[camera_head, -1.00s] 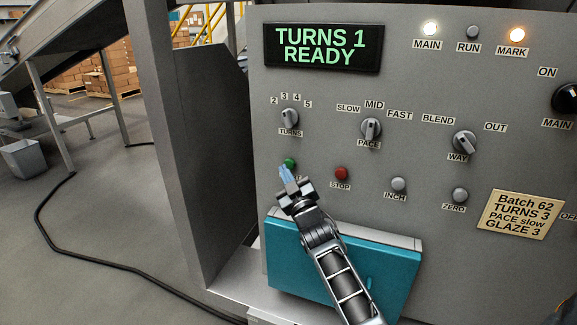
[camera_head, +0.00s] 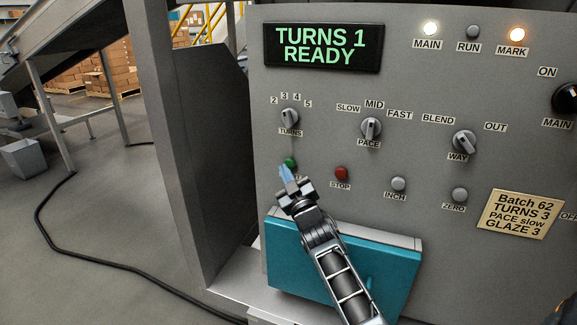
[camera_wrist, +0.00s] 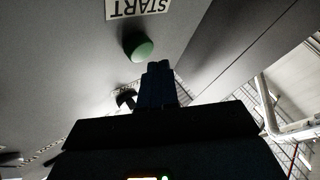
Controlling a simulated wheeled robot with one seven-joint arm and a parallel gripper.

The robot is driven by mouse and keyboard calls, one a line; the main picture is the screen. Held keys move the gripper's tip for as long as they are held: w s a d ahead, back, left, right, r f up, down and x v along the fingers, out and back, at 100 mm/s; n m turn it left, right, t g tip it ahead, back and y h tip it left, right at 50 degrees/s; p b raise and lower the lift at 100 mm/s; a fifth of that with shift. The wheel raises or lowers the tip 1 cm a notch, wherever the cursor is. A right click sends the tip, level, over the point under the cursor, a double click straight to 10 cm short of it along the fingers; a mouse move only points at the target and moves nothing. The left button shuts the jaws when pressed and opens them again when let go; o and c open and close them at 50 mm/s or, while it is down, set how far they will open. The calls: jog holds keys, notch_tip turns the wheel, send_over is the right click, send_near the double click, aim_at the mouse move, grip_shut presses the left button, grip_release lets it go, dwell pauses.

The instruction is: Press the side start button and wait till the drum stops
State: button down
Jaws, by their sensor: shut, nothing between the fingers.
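The green start button (camera_head: 291,162) is on the grey control panel, below the TURNS knob. In the wrist view the green button (camera_wrist: 139,47) shows beside its START label (camera_wrist: 138,8). My gripper (camera_head: 285,174) is shut and empty, its fingertips just below the button in the head view. In the wrist view the shut fingers (camera_wrist: 158,82) end close to the button, with a small gap in the picture; I cannot tell whether they touch. The display (camera_head: 321,47) reads TURNS 1 READY. The MAIN lamp (camera_head: 430,28) and MARK lamp (camera_head: 517,34) are lit; the RUN lamp (camera_head: 473,32) is dark. The drum is not identifiable.
The red STOP button (camera_head: 341,173), INCH button (camera_head: 398,184) and ZERO button (camera_head: 459,195) lie to the right. A teal box (camera_head: 400,272) juts out below my gripper. A plate (camera_head: 520,214) reads Batch 62, TURNS 3, PACE slow, GLAZE 3.

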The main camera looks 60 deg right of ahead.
dwell(0.7)
jog(key=shift+d+p, duration=0.4)
jog(key=shift+p, duration=0.1)
